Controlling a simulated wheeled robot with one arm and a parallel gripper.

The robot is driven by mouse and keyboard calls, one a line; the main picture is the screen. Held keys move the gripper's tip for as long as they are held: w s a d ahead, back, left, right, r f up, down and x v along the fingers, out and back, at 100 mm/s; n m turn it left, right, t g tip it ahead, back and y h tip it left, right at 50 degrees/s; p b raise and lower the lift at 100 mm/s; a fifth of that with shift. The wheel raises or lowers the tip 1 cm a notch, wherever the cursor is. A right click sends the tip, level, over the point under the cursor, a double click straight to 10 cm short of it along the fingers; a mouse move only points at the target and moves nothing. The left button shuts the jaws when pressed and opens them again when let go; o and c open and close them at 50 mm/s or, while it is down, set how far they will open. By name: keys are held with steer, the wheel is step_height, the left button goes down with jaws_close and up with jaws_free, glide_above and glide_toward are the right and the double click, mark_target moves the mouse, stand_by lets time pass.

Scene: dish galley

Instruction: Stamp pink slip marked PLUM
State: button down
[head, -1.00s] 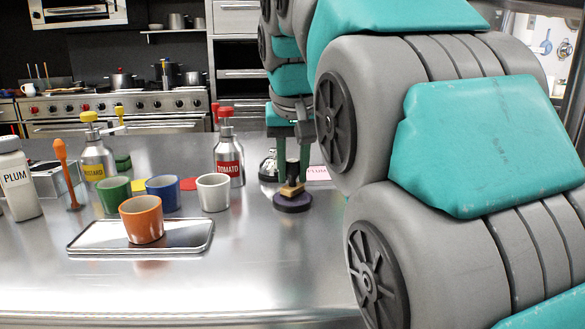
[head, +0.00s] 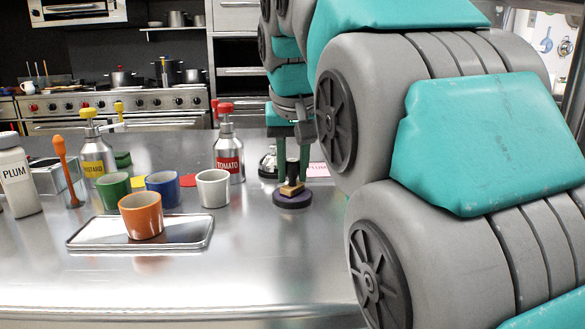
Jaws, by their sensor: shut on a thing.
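My gripper (head: 292,158) is shut on the black handle of a stamp (head: 292,189) with a wooden block at its foot. The stamp is upright over a round dark purple ink pad (head: 293,201); its block appears to rest on the pad, but I cannot be sure of contact. The pink slip (head: 318,170) lies on the counter just right of and behind the gripper. Its lettering is small, looks like PLUM, and my arm hides its right end.
A silver bell (head: 268,162) stands just left of the gripper. Left are a TOMATO bottle (head: 229,160), white cup (head: 213,188), blue cup (head: 163,188), green cup (head: 114,190), orange cup (head: 141,217) on a tray (head: 188,238), and PLUM bottle (head: 17,180). The front counter is clear.

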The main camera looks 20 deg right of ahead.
steer(key=shift+r+p, duration=2.15)
steer(key=shift+r, duration=1.4)
